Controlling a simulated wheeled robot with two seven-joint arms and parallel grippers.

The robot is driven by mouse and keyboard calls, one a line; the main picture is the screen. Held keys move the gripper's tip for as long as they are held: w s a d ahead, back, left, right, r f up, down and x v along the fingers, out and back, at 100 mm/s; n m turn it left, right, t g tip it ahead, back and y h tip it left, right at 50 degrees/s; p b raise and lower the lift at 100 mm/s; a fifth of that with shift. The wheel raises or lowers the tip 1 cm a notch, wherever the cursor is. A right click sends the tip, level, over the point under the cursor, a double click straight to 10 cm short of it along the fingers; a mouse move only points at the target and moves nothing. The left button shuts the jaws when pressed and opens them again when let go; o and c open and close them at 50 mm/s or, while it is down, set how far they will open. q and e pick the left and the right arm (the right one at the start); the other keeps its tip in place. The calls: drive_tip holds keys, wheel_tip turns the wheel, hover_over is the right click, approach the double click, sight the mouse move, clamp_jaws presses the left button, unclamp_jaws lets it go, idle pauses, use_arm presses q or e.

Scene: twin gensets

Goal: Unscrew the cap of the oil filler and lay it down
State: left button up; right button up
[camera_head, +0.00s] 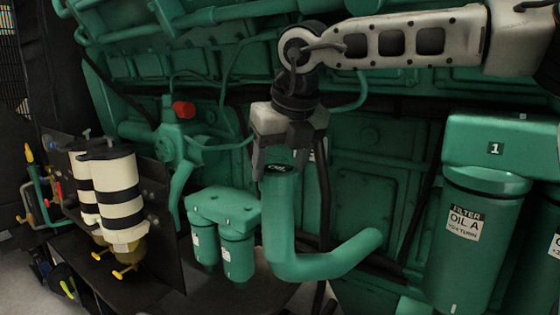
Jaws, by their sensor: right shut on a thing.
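The oil filler is a green upright pipe (282,225) that bends to the right at its bottom. The fingers partly cover the cap's edges, and I cannot tell whether any gap lies between cap and pipe. My left gripper is not in view.
A large green oil filter (472,250) with a label stands at the right. Small green filters (237,258) hang just left of the pipe. Cream-and-black cylinders (118,195) stand further left. A red knob (183,109) sits on the green engine behind. A dark ledge (150,285) runs below.

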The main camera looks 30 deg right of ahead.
drive_tip(key=n, duration=0.1)
drive_tip(key=n+y+p, duration=0.1)
drive_tip(key=shift+d+r+n+p, duration=0.15)
drive_tip(key=shift+r+n+p, duration=0.15)
drive_tip(key=shift+n, duration=0.5)
drive_tip(key=shift+f+y, duration=0.15)
drive_tip(key=shift+y, duration=0.15)
drive_tip(key=shift+w+d+r+n+p, duration=0.1)
drive_tip(key=shift+r+n+p, duration=0.1)
drive_tip(key=shift+n+p, duration=0.25)
drive_tip(key=shift+d+r+n+g+y+p, duration=0.15)
drive_tip(key=shift+n+g+y+p, duration=0.25)
drive_tip(key=shift+n+p, duration=0.8)
drive_tip(key=shift+w+f+n+y, duration=0.1)
drive_tip(key=shift+f+n+y, duration=0.25)
drive_tip(key=shift+n, duration=0.4)
drive_tip(key=shift+r, duration=0.1)
